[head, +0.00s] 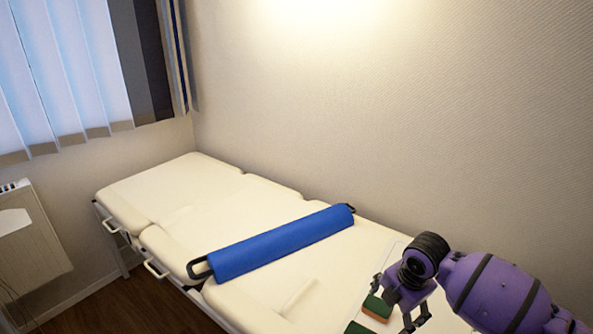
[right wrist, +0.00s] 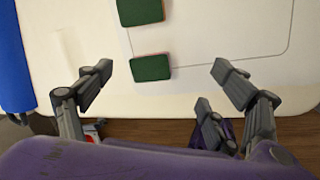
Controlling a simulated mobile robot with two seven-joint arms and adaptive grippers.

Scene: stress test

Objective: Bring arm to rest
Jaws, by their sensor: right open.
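My right gripper (head: 398,302) is at the lower right of the head view, above the near end of the white padded bed (head: 180,185). In the right wrist view its fingers (right wrist: 163,80) are spread wide with nothing between them. Two green blocks with orange-red sides lie below it: one block (head: 377,306) is partly beside the fingers, the other block (head: 356,328) is cut by the bottom edge. The right wrist view shows them too, the nearer block (right wrist: 150,67) just beyond the fingertips and the farther block (right wrist: 140,11) at the top.
A long blue roll (head: 280,243) with black end handles lies across the bed. A thin rounded outline (right wrist: 288,35) surrounds the blocks' area. A textured wall (head: 420,120) runs behind the bed. A radiator (head: 35,240) stands at left; brown floor (head: 130,306) shows in front.

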